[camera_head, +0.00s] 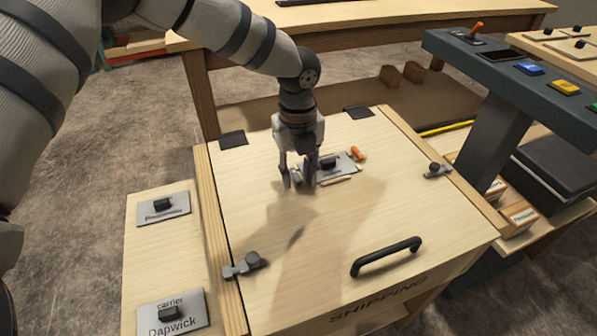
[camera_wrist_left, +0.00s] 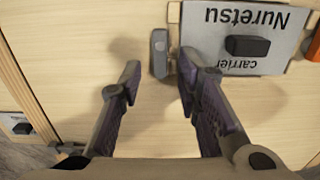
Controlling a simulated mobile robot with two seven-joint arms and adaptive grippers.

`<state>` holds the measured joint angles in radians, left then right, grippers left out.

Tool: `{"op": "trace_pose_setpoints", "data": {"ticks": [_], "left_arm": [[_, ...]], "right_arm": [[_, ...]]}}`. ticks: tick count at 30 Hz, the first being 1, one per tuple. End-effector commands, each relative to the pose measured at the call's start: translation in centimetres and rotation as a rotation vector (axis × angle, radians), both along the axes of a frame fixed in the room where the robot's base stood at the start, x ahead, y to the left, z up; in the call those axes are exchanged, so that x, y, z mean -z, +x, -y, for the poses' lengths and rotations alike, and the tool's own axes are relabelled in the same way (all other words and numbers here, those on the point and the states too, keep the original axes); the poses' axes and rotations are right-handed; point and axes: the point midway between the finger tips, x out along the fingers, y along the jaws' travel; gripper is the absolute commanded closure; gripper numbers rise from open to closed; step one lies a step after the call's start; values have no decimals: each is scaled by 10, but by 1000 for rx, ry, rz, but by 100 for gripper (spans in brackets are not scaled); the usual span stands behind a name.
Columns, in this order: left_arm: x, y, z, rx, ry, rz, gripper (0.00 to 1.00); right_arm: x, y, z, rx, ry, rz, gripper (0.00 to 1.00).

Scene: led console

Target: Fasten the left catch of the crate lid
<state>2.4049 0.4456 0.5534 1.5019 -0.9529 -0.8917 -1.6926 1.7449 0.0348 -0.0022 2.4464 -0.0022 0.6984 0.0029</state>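The crate lid (camera_head: 330,225) is a pale wooden panel lying closed on the crate. The left catch (camera_head: 244,265) is a small grey metal piece with a dark knob at the lid's front left edge, its lever lying across the seam. A similar right catch (camera_head: 437,171) sits at the lid's right edge. My left gripper (camera_head: 298,184) points down over the back middle of the lid, away from the left catch. Its fingers (camera_wrist_left: 158,72) are apart and empty in the left wrist view. A small grey piece (camera_wrist_left: 159,45) shows beyond and between the fingertips. My right gripper is out of view.
A carrier plate (camera_wrist_left: 225,58) with a dark knob lies on the lid beside the gripper, with an orange piece (camera_head: 357,153) next to it. A black handle (camera_head: 387,257) stands at the lid's front. A side board with plates (camera_head: 170,313) lies left; a button console (camera_head: 515,65) stands right.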

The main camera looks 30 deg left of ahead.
Motion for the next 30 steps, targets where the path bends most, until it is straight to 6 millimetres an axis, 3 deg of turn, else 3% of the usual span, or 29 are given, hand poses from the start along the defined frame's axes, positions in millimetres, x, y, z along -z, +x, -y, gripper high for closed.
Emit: {"op": "trace_pose_setpoints", "data": {"ticks": [4, 8, 9, 20, 30], "left_arm": [[-1, 0, 0, 0, 0, 1, 69], [-1, 0, 0, 0, 1, 1, 99], [-1, 0, 0, 0, 1, 1, 100], [-2, 1, 0, -27, 2, 2, 100], [-3, 6, 4, -247, 2, 3, 100]], "right_arm": [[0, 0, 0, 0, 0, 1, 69], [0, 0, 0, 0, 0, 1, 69], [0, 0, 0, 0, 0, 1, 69], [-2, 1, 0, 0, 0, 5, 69], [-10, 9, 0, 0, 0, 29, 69]]}}
